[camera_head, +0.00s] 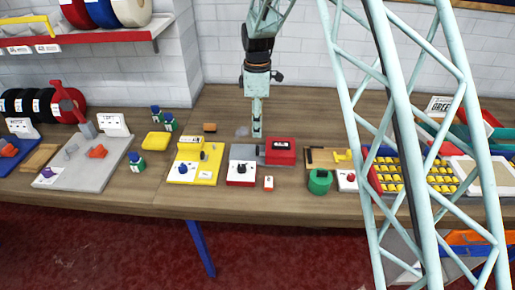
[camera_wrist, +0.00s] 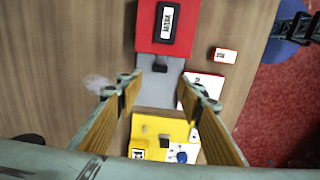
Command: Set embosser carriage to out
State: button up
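The embosser appears to be the red block (camera_head: 281,150) with a black label plate on top, near the middle of the bench; it also shows at the top of the wrist view (camera_wrist: 147,33). A grey plate, apparently its carriage (camera_wrist: 152,86), sticks out from the block, with a small dark tab (camera_wrist: 160,68) on it. In the head view the grey plate (camera_head: 245,151) extends left of the red block. My gripper (camera_head: 257,134) points down just behind the plate's area. In the wrist view my gripper (camera_wrist: 160,85) is open and empty, its fingers on either side of the plate. Its height above it is unclear.
A white-and-red box with a black knob (camera_head: 240,173) stands in front of the plate. A yellow machine (camera_head: 195,160) stands to its left. A small red-and-white block (camera_head: 268,183) lies near the front. Bare bench (camera_head: 230,110) lies behind.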

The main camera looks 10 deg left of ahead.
aim_at(258, 148)
notch_tip(258, 148, down, 12)
jog(key=shift+r, duration=0.15)
dwell(0.5)
jog(key=shift+c, duration=0.2)
